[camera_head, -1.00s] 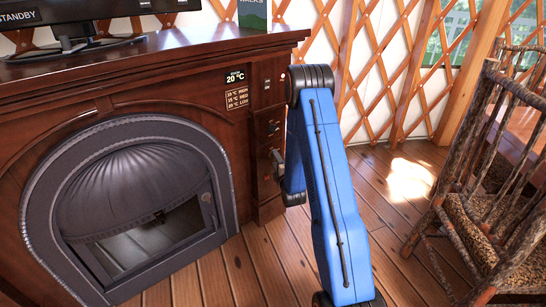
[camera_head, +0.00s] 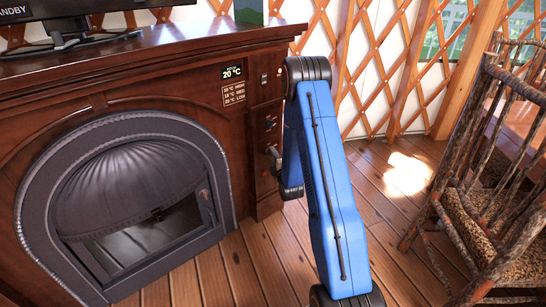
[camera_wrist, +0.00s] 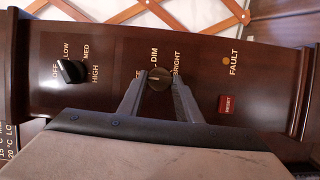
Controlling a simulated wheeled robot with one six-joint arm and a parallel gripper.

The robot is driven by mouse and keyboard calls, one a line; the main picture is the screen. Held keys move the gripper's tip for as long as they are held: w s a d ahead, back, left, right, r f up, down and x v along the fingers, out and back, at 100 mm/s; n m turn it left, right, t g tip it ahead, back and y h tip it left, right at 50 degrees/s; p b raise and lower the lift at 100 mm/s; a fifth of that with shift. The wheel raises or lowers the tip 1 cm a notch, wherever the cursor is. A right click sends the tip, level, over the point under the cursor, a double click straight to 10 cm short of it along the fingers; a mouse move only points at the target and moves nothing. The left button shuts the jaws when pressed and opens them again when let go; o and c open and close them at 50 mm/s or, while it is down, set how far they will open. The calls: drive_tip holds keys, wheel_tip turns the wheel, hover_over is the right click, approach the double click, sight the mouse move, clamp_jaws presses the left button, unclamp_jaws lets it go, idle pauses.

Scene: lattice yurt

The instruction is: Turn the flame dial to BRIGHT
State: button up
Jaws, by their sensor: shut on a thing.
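The flame dial (camera_wrist: 158,79) is a small dark round knob on the brown control panel in the wrist view. DIM is printed above it and BRIGHT to its upper right; another label at its left is partly hidden by a finger. My gripper (camera_wrist: 159,84) has one finger on each side of the dial and is shut on it. A pale mark shows on the dial's upper part, toward DIM, but its exact setting is hard to read. In the head view my blue arm reaches the fireplace's right side, hiding part of the panel.
A black heat dial (camera_wrist: 71,71) with OFF, LOW, MED and HIGH labels sits left of the flame dial. A red RESET button (camera_wrist: 226,104) and a FAULT lamp (camera_wrist: 226,60) are at its right. A stick chair (camera_head: 490,190) stands at right; open floor lies between.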

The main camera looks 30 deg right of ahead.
drive_tip(key=m+g+y, duration=0.1)
drive_tip(key=m+y, duration=0.2)
drive_tip(key=m, duration=0.3)
drive_tip(key=d+m+g+y, duration=0.1)
drive_tip(key=m+y, duration=0.3)
drive_tip(key=m, duration=0.3)
drive_tip(key=d+m+g+y, duration=0.1)
drive_tip(key=m+g+y, duration=0.1)
drive_tip(key=m, duration=0.4)
drive_tip(key=shift+w+r+m+y, duration=0.15)
drive_tip(key=shift+r+m+y, duration=0.2)
drive_tip(key=shift+y, duration=0.55)
drive_tip(key=shift+f, duration=0.1)
idle(0.4)
drive_tip(key=o, duration=1)
drive_tip(key=shift+o, duration=0.2)
